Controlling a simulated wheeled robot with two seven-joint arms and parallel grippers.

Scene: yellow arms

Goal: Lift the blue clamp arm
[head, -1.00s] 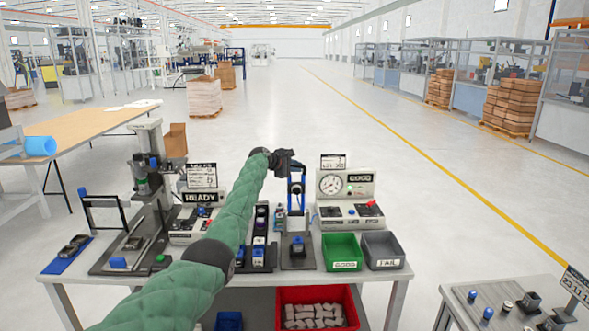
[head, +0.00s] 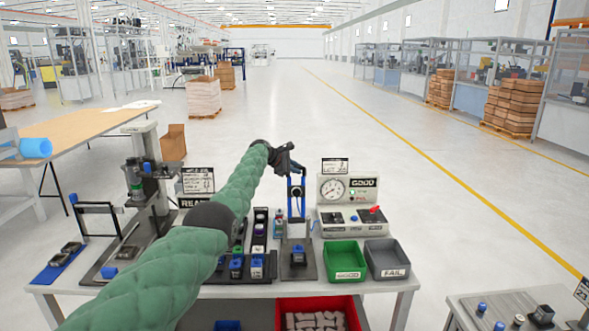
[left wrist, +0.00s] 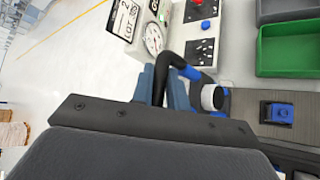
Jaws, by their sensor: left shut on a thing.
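The blue clamp arm (head: 289,190) stands upright on a dark fixture plate at the middle of the bench. In the left wrist view its blue part (left wrist: 190,72) joins a black bent handle (left wrist: 174,64) and sits beside a white-and-black cylinder. My left gripper (head: 293,172) is at the top of the clamp arm. In the left wrist view its bluish fingers (left wrist: 162,88) are on both sides of the black handle, shut on it. A blue-topped part (head: 298,252) sits on the plate in front of the clamp. My right gripper is not in view.
The gauge box (head: 346,192) stands close right of the clamp. The green bin (head: 343,270) and grey FAIL bin (head: 387,272) lie at the bench's right front. A black rack (head: 258,240) with several parts is left of the clamp. A red bin (head: 317,303) is below.

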